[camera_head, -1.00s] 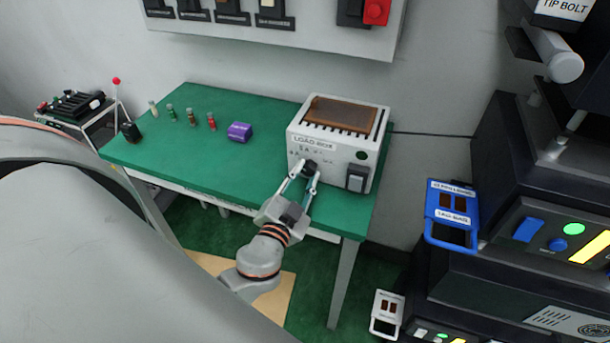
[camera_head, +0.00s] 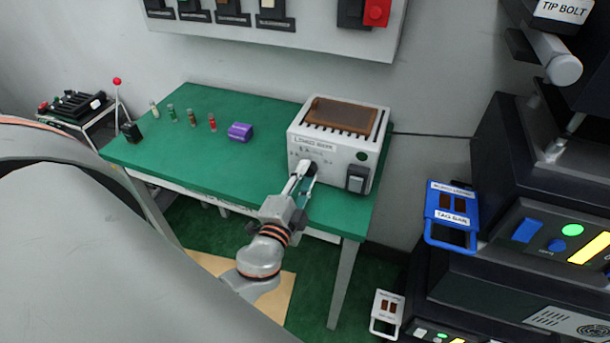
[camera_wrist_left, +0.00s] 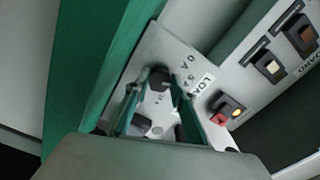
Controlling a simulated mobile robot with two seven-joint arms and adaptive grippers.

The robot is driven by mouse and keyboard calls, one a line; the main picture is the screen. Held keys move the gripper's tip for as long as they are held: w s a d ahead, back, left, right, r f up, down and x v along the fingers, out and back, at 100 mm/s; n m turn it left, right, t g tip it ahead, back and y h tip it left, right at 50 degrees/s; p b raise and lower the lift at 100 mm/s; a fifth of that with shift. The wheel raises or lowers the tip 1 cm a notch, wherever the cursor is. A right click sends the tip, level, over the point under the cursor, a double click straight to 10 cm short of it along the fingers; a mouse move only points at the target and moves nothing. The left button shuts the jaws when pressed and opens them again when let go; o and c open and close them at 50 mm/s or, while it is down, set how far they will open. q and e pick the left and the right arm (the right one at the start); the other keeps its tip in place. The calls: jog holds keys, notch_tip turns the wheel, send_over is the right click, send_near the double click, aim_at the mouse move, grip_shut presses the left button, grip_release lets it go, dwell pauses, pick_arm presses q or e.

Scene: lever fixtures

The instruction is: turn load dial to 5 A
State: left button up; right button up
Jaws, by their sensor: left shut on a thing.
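The load box (camera_head: 337,149) is a pale grey case with a brown slatted top, standing at the right end of the green table. Its dark load dial (camera_head: 311,167) is on the front face, partly hidden by my fingers. My left gripper (camera_head: 306,172) is shut on the dial from the front. In the left wrist view the black dial (camera_wrist_left: 160,77) sits between the two finger tips, with "0 A" and "5 A" marks printed beside it. I cannot tell exactly which mark the dial points to. My right gripper is not in view.
A black rocker switch (camera_head: 357,179) and a green round lamp (camera_head: 361,155) are right of the dial. A purple block (camera_head: 240,132) and several small capped vials stand on the green table (camera_head: 200,160). Dark equipment with a blue-framed tag bank (camera_head: 451,216) stands at the right.

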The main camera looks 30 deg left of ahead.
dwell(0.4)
pick_arm(q)
jog(key=o, duration=1.1)
jog(key=shift+c, duration=0.2)
jog(key=shift+o, duration=0.3)
jog(key=shift+s, duration=0.15)
jog(key=v, duration=1.1)
jog(key=shift+s, duration=0.35)
jog(key=shift+d+f, duration=0.1)
